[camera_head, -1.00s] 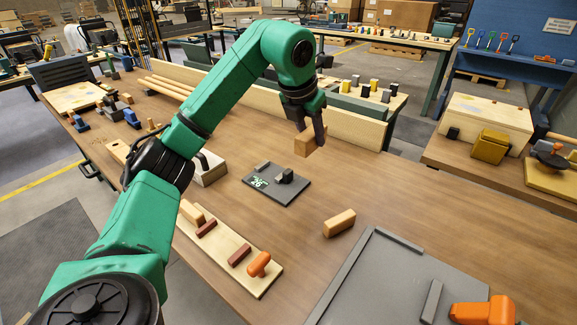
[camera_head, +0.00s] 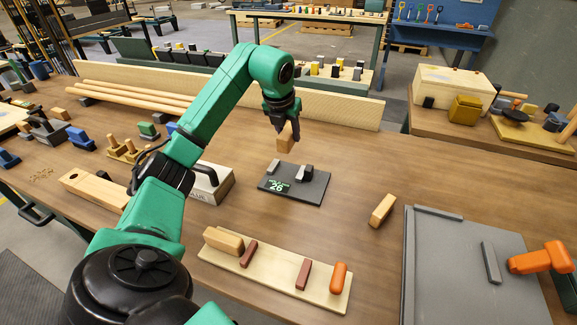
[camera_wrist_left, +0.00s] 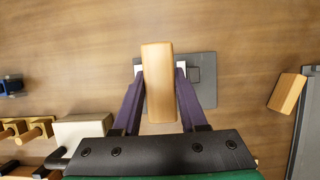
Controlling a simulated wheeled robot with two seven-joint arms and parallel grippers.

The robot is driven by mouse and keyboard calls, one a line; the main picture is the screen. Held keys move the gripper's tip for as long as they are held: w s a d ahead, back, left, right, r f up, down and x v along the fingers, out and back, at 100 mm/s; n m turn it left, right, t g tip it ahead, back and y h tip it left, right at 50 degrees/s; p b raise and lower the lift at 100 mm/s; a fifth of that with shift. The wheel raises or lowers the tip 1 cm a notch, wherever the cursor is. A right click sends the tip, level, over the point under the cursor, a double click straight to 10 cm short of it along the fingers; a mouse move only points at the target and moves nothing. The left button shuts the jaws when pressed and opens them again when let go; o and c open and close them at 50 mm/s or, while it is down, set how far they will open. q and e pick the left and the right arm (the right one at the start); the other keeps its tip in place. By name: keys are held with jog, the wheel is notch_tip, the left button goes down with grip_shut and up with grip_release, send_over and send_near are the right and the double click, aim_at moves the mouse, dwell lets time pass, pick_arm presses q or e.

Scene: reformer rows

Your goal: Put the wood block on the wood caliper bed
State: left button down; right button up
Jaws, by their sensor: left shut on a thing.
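My left gripper (camera_head: 282,122) is shut on a wood block (camera_head: 285,139) and holds it in the air, just behind the dark grey plate in the head view. The plate (camera_head: 311,192) looks like the wood caliper bed: it has a lit display, a grey bar at its left and a black and grey piece at its middle. In the left wrist view the block (camera_wrist_left: 158,85) lies between the fingers and covers part of the plate (camera_wrist_left: 205,72). The gap between block and plate cannot be judged exactly. My right gripper is not in view.
A second wood block (camera_head: 382,210) lies right of the plate. In front is a light wood board (camera_head: 272,272) with two dark red bars and an orange knob. A white box with a handle (camera_head: 208,183) stands at left. A large grey plate (camera_head: 445,275) lies at right.

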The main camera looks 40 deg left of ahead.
aim_at(280, 140)
pick_arm(q)
notch_tip(280, 140, down, 10)
jog(key=shift+s+r, duration=0.15)
jog(key=shift+r, duration=0.1)
jog(key=shift+a+f, duration=0.2)
jog(key=shift+f, duration=0.2)
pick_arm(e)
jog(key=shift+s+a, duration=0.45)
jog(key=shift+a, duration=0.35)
pick_arm(q)
jog(key=shift+f, duration=0.1)
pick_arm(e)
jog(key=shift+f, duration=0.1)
pick_arm(q)
jog(key=c, duration=0.9)
grip_release()
jog(key=shift+o, duration=0.8)
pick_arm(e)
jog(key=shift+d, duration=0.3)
pick_arm(q)
jog(key=shift+r, duration=0.35)
jog(key=v, duration=1.1)
jog(key=shift+s+r, duration=0.25)
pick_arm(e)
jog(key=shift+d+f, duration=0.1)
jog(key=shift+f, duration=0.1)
